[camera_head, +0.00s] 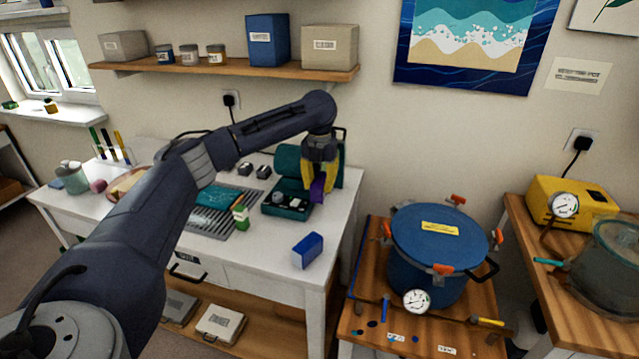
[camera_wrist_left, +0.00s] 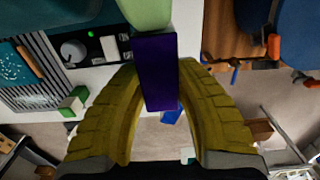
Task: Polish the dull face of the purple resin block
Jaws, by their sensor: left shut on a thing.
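The purple resin block (camera_wrist_left: 158,75) is a dark purple box held between the yellow fingers of my left gripper (camera_wrist_left: 165,100) in the left wrist view. In the head view the purple block (camera_head: 317,190) hangs below the left gripper (camera_head: 319,178), above the right part of the white bench. I cannot tell which face of the block is dull. My right gripper is not in view.
A blue and white block (camera_head: 307,251) stands near the bench's front right corner. A green and white block (camera_head: 240,216) stands by a slatted grey rack (camera_head: 208,221). A blue pressure pot (camera_head: 440,252) stands on the wooden table at right.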

